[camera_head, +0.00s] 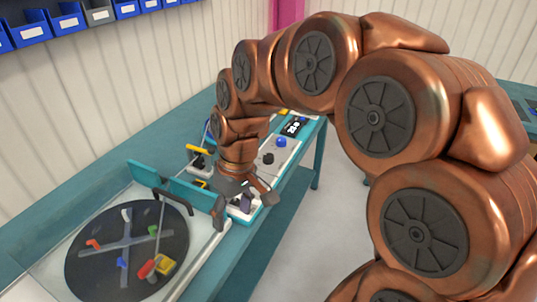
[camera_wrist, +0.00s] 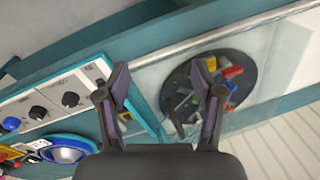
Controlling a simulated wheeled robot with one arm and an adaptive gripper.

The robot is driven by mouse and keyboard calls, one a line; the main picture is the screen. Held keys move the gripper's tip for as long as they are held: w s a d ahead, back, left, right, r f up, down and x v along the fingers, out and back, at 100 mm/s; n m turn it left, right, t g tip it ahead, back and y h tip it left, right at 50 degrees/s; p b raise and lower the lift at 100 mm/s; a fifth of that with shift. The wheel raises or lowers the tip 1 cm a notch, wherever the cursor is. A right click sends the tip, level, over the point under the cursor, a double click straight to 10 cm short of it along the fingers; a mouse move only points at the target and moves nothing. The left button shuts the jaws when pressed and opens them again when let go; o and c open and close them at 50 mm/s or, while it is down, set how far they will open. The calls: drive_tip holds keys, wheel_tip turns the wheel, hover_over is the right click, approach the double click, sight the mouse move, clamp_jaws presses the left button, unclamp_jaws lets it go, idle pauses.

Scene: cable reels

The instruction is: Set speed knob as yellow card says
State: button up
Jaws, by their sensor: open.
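The control panel (camera_head: 284,153) is a pale strip on the teal bench, with a black knob (camera_head: 268,158), a blue knob (camera_head: 281,142) and a dark lit display (camera_head: 294,126). In the wrist view the panel shows two black knobs, one nearer the jaws (camera_wrist: 70,99) and one farther left (camera_wrist: 38,112), with the blue knob (camera_wrist: 12,124) beyond. I cannot tell which is the speed knob, and no readable yellow card shows. My gripper (camera_head: 243,202) is open and empty over the bench between panel and turntable. In the wrist view its fingers (camera_wrist: 161,72) stand right of the knobs.
A dark turntable (camera_head: 108,252) with coloured pieces lies under a clear cover at the left. Teal uprights (camera_head: 190,192) stand beside it. A blue-rimmed round part (camera_wrist: 66,150) is beside the panel. Blue bins (camera_head: 70,20) hang on the wall. Floor right of the bench is clear.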

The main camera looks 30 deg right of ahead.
drive_tip(key=w+d+n+t+y, duration=0.15)
drive_tip(key=w+d, duration=0.35)
drive_tip(key=w, duration=0.8)
drive_tip(key=t+h+p, duration=0.1)
drive_tip(key=t+h, duration=0.1)
drive_tip(key=t, duration=0.1)
approach(269, 156)
drive_tip(key=f, duration=0.1)
drive_tip(key=shift+m+y, duration=0.25)
drive_tip(key=shift+m, duration=0.2)
drive_tip(key=shift+w+d+p+x, duration=0.15)
drive_tip(key=shift+p+x, duration=0.5)
drive_tip(key=shift+x, duration=1.5)
drive_tip(key=shift+w+d+p+x, duration=0.1)
drive_tip(key=shift+p+x, duration=0.5)
drive_tip(key=shift+x, duration=1.55)
drive_tip(key=shift+r, duration=0.15)
drive_tip(key=shift+c, duration=0.4)
drive_tip(key=c, duration=1.1)
drive_tip(key=shift+o, duration=0.2)
